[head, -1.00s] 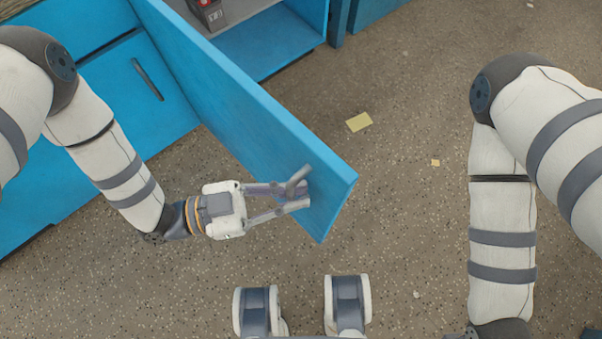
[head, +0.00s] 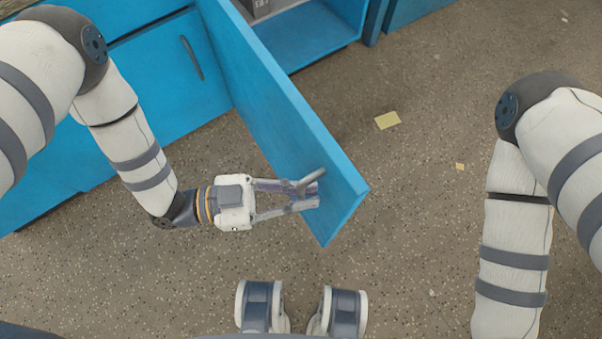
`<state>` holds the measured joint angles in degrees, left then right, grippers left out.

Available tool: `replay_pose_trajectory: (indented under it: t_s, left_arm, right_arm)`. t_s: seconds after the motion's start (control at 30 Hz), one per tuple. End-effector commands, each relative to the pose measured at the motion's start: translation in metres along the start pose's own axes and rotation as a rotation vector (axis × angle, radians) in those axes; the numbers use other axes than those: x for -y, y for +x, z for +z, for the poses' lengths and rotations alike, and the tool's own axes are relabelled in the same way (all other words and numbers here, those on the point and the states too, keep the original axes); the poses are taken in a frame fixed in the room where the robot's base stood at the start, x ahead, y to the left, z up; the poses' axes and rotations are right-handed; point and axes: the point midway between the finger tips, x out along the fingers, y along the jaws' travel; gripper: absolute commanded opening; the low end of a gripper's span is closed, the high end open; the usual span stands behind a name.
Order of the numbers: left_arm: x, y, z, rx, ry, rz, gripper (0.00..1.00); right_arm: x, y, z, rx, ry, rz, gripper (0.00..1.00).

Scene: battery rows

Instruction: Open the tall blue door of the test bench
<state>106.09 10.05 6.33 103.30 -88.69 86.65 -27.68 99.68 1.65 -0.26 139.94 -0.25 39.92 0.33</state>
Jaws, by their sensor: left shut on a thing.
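The tall blue door (head: 290,118) of the test bench stands swung out from the cabinet, and part of the inside behind it shows. A grey bar handle (head: 311,182) sits near the door's free edge. My left gripper (head: 308,194) is shut on this handle, on the left face of the door. The fingers hide part of the handle. My right arm (head: 515,235) comes in at the right, and its gripper is out of view below the frame.
The open blue compartment (head: 318,35) holds a grey item (head: 257,8) at the top. A closed blue front with a dark handle (head: 192,58) is left of the door. Yellow paper (head: 387,120) and a smaller scrap (head: 460,166) lie on the speckled floor, which is otherwise clear.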

Motion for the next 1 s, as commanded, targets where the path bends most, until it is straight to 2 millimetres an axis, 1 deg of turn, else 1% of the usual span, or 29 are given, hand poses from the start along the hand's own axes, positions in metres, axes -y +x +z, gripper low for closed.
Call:
replay_pose_trajectory:
  t_s: [0.17,0.2,0.23,0.47,0.57,0.67,0.8,0.9,1.0]
  left_arm:
    - [0.002,-0.001,0.001,0.002,0.002,-0.004,0.00]
    - [0.002,-0.001,0.001,0.002,0.002,-0.004,0.15]
    - [0.002,-0.001,0.001,0.002,0.002,-0.004,0.19]
    - [0.000,0.000,0.000,0.001,0.000,-0.001,0.19]
    - [0.000,-0.004,0.001,0.002,0.000,-0.001,0.19]
    - [0.001,-0.022,0.001,0.004,-0.001,-0.003,0.19]
    - [0.001,-0.062,0.001,0.004,0.001,-0.003,0.19]
    - [0.001,-0.087,0.001,0.004,0.000,-0.004,0.19]
    - [0.001,-0.106,0.001,0.002,0.001,-0.003,0.19]
  right_arm:
    - [0.000,0.000,0.000,0.000,0.000,0.000,0.40]
    - [0.000,0.000,0.000,0.000,0.000,0.000,0.40]
    - [0.000,0.000,0.000,0.000,0.000,0.000,0.40]
    - [0.000,0.000,0.000,0.000,0.000,0.000,0.40]
    - [0.000,0.000,0.000,0.000,0.000,0.000,0.40]
    - [0.000,0.000,0.000,0.000,0.000,0.000,0.40]
    - [0.000,0.000,0.000,0.000,0.000,0.000,0.40]
    - [0.000,0.000,0.000,0.000,0.000,0.000,0.40]
    - [0.000,0.000,0.000,0.000,0.000,0.000,0.40]
